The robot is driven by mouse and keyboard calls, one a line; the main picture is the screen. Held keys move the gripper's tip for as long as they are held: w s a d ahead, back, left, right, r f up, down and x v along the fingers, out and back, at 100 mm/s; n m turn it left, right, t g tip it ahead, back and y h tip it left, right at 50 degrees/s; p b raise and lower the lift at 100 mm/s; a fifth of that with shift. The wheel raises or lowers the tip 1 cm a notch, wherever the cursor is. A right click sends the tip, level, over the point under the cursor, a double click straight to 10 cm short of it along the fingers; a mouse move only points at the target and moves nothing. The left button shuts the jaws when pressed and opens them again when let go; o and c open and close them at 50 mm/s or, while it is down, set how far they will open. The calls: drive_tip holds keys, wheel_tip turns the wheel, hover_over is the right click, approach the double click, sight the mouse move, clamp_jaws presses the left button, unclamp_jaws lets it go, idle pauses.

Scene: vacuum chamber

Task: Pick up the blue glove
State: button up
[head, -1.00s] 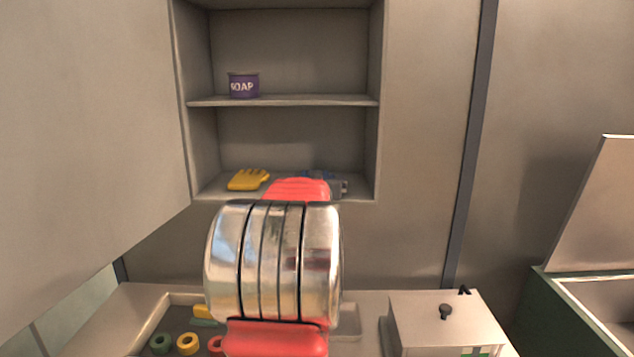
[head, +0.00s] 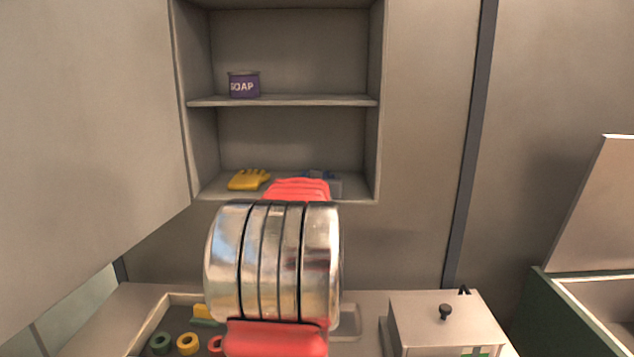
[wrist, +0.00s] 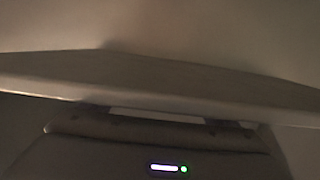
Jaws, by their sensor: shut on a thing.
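The blue glove (head: 319,174) lies at the right of the lower cupboard shelf in the head view, mostly hidden behind my red and silver arm. Only small blue patches show. My gripper (head: 334,183) is at the glove, its grey jaw partly visible at the right of the arm. It is shut on the blue glove, though the arm hides the grip itself. The wrist view shows a shelf edge and a dark body with a small light, and no glove.
A yellow glove (head: 248,180) lies left on the same shelf. A purple soap tin (head: 244,85) stands on the shelf above (head: 310,101). Below are a tray with rings (head: 188,344) and a white box with a knob (head: 445,325). The cupboard's side walls are close.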

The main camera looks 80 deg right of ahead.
drive_tip(key=shift+a+r, duration=0.2)
drive_tip(key=shift+r, duration=0.25)
wheel_tip(320, 180, up, 6)
drive_tip(key=shift+r, duration=0.1)
drive_tip(key=f+v, duration=0.3)
drive_tip(key=v, duration=1.6)
drive_tip(key=shift+a, duration=0.45)
drive_tip(key=shift+s, duration=0.15)
